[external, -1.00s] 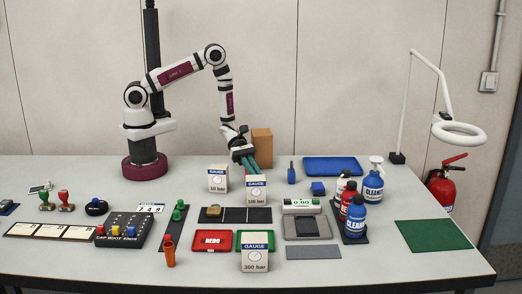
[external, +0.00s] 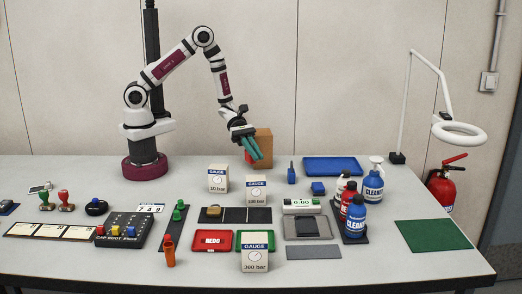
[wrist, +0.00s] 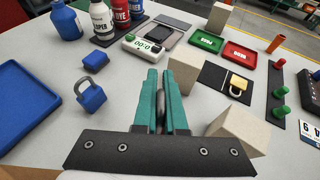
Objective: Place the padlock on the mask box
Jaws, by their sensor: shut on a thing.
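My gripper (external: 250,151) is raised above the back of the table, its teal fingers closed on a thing. In the external view a small red patch of the held thing (external: 249,158) shows beside the fingers. In the wrist view a grey, rounded metal part (wrist: 160,108) shows edge-on between the fingers, like a padlock shackle; the rest is hidden. A plain brown box (external: 263,145) stands behind the gripper; no mask label is readable on any box. A blue padlock (wrist: 91,98) stands on the table, and a brass padlock (wrist: 238,84) lies on a black board.
White gauge boxes (external: 217,180) stand in front of the gripper. A blue block (external: 317,188), a blue tray (external: 333,166) and several bottles (external: 373,185) are to the right. Red (external: 212,240) and green trays (external: 243,238) lie near the front.

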